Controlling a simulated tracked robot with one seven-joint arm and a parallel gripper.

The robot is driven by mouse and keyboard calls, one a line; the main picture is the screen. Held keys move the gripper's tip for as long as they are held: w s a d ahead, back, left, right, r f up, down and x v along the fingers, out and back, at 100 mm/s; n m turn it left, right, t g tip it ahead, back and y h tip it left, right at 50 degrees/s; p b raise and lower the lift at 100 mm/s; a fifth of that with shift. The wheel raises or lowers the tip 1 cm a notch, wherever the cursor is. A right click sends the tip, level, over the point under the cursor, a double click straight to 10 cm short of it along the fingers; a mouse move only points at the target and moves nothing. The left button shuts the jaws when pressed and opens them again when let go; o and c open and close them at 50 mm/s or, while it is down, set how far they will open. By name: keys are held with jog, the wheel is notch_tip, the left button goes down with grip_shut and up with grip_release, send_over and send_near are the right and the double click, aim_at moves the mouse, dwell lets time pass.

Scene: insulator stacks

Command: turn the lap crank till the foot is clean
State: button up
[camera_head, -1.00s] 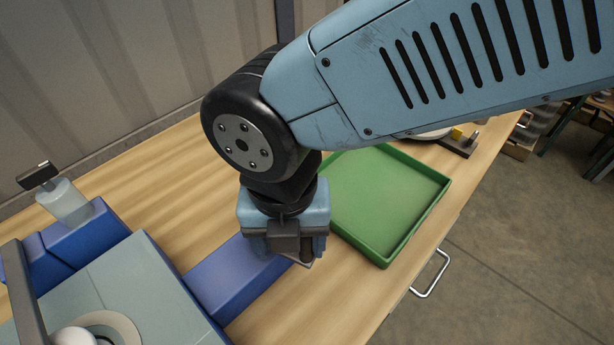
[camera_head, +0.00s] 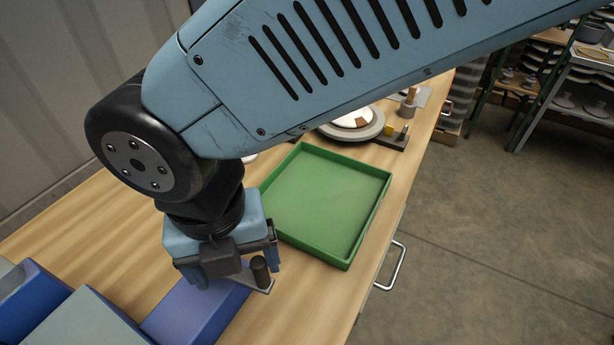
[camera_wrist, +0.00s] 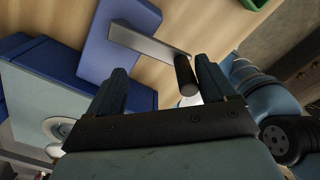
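The crank is a flat grey bar (camera_wrist: 140,40) with a dark upright handle (camera_wrist: 184,72), at the end of a blue housing (camera_wrist: 98,45). In the head view the handle (camera_head: 260,270) shows beside my gripper (camera_head: 232,272). In the wrist view my gripper (camera_wrist: 165,85) is open, and the handle stands between its fingers, closer to the right one. I cannot tell whether that finger touches it. Left in the wrist view, a grey-topped machine (camera_wrist: 40,100) has a pale ring (camera_wrist: 57,128) on top. The foot's surface cannot be made out.
An empty green tray (camera_head: 330,205) lies right of my gripper. Behind it are a round grey plate (camera_head: 358,128) with a white piece and small fittings. The bench's right edge has a metal handle (camera_head: 392,268). Bare wood lies left of my gripper.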

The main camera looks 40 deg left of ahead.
jog(key=shift+s+a+r, duration=0.1)
jog(key=shift+a+r, duration=0.2)
jog(key=shift+r, duration=0.45)
jog(key=shift+c, duration=1.3)
jog(key=shift+d+r, duration=0.15)
jog(key=shift+r, duration=1.15)
notch_tip(320, 180, up, 10)
send_over(241, 281)
jog(key=shift+f, duration=0.15)
notch_tip(241, 281, up, 8)
